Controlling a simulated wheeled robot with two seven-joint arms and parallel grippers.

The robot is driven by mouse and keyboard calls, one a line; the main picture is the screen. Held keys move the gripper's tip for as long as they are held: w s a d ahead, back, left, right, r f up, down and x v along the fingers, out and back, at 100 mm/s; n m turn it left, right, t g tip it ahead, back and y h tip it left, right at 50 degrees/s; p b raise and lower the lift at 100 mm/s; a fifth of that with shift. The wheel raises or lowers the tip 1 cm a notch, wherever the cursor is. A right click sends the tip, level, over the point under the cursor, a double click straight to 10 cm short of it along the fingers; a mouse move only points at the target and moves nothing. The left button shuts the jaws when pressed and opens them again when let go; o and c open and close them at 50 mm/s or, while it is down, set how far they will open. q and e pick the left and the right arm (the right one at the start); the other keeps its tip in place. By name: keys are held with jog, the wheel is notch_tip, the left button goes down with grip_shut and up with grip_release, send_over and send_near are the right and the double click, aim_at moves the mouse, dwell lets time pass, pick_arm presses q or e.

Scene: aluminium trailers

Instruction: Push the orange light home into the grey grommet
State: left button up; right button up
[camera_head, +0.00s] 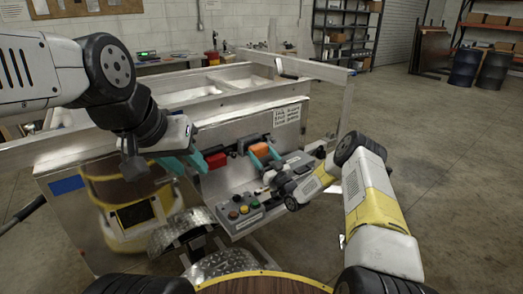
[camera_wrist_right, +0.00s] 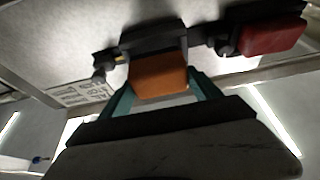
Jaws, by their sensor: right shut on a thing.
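The orange light (camera_head: 260,149) is at the trailer's end panel, between the teal fingers of my right gripper (camera_head: 264,156). In the right wrist view the orange light (camera_wrist_right: 158,78) sits between the two fingertips, and the gripper is shut on it. A dark grey mount, seemingly the grommet (camera_wrist_right: 153,42), lies directly behind the light. The light hides most of its opening, so I cannot tell how deep the light sits. My left gripper (camera_head: 186,163) is open and empty, left of the red light (camera_head: 216,160).
The red light also shows in the right wrist view (camera_wrist_right: 273,37). A grey box with coloured buttons (camera_head: 240,210) stands below the lights. A printed label (camera_head: 286,114) is on the panel above. The trailer's fender (camera_head: 178,230) is at lower left.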

aim_at(262, 156)
jog(key=shift+w+a, duration=0.55)
jog(key=shift+w, duration=0.15)
jog(key=shift+w+a, duration=0.5)
jog(key=shift+w, duration=0.2)
dwell(0.8)
jog(key=o, duration=1.6)
jog(key=v, duration=0.8)
